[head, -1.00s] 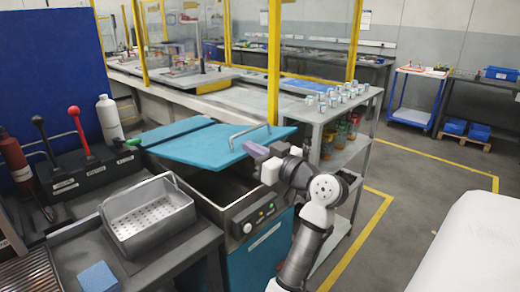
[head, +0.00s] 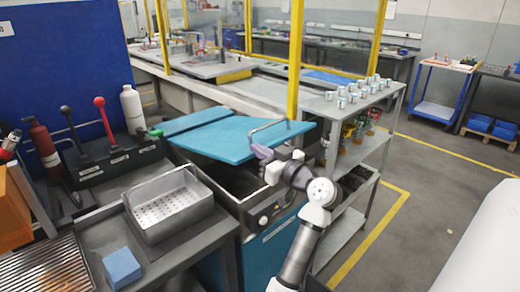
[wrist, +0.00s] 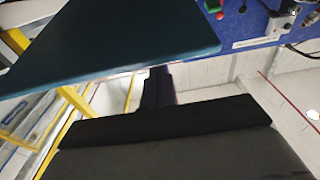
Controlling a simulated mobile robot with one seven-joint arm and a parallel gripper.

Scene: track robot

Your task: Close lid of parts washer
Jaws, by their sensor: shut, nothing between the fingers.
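The parts washer has a teal lid (head: 225,140) with a metal bar handle (head: 268,130). The lid stands partly open, tilted over the dark basin (head: 238,182), which shows below its front edge. My gripper (head: 262,153) is shut and empty, at the lid's right front edge just below the handle. I cannot tell if it touches the lid. In the wrist view the lid (wrist: 110,45) fills the upper left, and the shut dark fingers (wrist: 158,85) point at its edge. The handle is not seen there.
A perforated metal basket (head: 170,208) and a blue block (head: 122,268) sit on the bench at left. Lever controls (head: 105,125) and a white bottle (head: 132,105) stand behind. A shelf rack (head: 350,150) with jars is close right of my arm. Open floor lies further right.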

